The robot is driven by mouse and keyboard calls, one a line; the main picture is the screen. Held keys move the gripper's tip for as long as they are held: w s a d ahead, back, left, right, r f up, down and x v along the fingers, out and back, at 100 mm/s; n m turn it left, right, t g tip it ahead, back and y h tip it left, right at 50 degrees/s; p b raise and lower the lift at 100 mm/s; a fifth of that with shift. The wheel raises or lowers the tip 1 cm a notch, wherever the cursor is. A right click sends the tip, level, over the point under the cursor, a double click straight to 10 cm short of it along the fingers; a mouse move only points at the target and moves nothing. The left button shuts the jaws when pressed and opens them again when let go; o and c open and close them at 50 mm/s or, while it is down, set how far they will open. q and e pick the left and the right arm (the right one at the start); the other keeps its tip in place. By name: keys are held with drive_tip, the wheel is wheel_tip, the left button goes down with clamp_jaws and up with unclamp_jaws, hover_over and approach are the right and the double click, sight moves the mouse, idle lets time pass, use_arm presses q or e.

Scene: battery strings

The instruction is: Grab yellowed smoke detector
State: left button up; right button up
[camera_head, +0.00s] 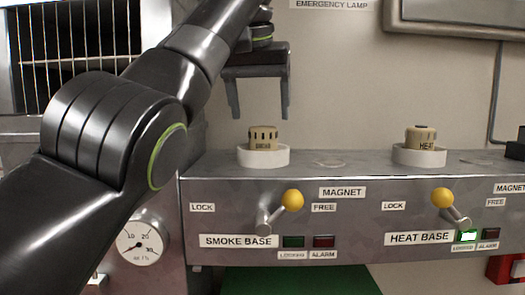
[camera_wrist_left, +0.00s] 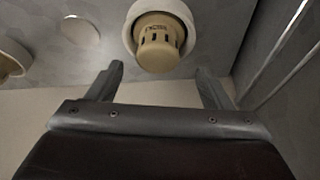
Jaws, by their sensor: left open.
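The yellowed smoke detector (camera_head: 263,138) sits upright in a white round base (camera_head: 263,156) on the metal shelf, above the SMOKE BASE label. In the left wrist view the smoke detector (camera_wrist_left: 158,42) shows between and beyond the fingertips, in its white ring (camera_wrist_left: 131,40). My left gripper (camera_head: 258,112) is open and empty, pointing down just above the detector and apart from it. Its two fingers also show in the left wrist view (camera_wrist_left: 158,80). The yellow-knobbed smoke base lever (camera_head: 280,210) leans right, toward FREE. My right gripper is in neither view.
A similar heat detector (camera_head: 420,138) sits in its own white base (camera_head: 420,156) to the right; its lever (camera_head: 450,205) has a lit green LOCKED lamp below it. A flat disc (camera_head: 328,163) lies between the bases. A pressure gauge (camera_head: 141,244) is at lower left.

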sight(263, 127)
use_arm(q)
drive_tip(key=shift+s+d+f, duration=0.1)
drive_tip(key=shift+f, duration=0.2)
drive_tip(key=b+x, duration=0.1)
drive_tip(key=x, duration=0.3)
drive_tip(key=shift+d, duration=0.15)
drive_tip(key=shift+w+f+b, duration=0.25)
drive_tip(key=shift+w+b, duration=0.05)
drive_tip(key=shift+w, duration=0.1)
drive_tip(key=shift+s+r, duration=0.1)
drive_tip(key=shift+c, duration=0.6)
drive_tip(key=shift+s, duration=0.1)
drive_tip(key=c, duration=1)
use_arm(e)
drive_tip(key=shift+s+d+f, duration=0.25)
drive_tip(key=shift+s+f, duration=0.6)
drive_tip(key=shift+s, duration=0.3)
